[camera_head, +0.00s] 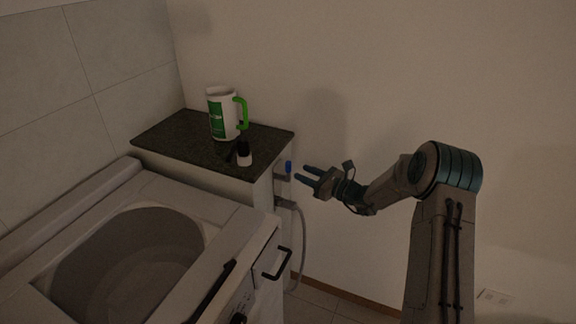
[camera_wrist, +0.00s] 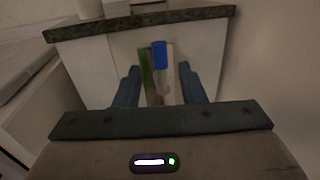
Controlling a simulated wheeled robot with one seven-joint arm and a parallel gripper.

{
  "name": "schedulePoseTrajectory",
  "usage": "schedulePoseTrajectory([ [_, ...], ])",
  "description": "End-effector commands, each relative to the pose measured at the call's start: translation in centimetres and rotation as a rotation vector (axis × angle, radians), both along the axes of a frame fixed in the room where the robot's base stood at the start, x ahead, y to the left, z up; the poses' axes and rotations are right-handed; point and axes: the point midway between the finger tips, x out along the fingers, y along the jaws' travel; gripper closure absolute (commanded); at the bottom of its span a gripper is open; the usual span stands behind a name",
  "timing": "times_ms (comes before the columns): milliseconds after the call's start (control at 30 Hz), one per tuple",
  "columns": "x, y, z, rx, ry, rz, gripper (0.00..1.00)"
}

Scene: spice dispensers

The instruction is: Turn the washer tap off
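The washer tap (camera_head: 288,167) has a blue handle and sits on the side of the white cabinet, just under the dark countertop. In the wrist view the blue tap handle (camera_wrist: 159,55) stands upright above a greyish body, between and beyond my fingers. My gripper (camera_head: 307,176) is open, with its two blue fingers pointing at the tap from the right. In the wrist view my gripper (camera_wrist: 160,85) has a finger on each side of the tap's line. Whether the fingertips reach the tap's depth is hard to tell. A grey hose hangs below the tap.
The dark stone countertop (camera_head: 180,140) overhangs the tap and carries a white and green mug (camera_head: 222,115) and a small dark-topped bottle (camera_head: 243,150). The open washer (camera_head: 225,240) stands in front at left. The wall side at right is free.

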Motion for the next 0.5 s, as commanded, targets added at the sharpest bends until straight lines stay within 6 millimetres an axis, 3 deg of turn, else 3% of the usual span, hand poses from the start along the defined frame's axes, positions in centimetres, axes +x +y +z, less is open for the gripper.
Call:
schedulePoseTrajectory([
  [200,2.2,3.8,0.1,-0.001,-0.001,0.002,0.64],
  [500,3.7,6.0,0.0,-0.001,0.0,0.0,0.64],
])
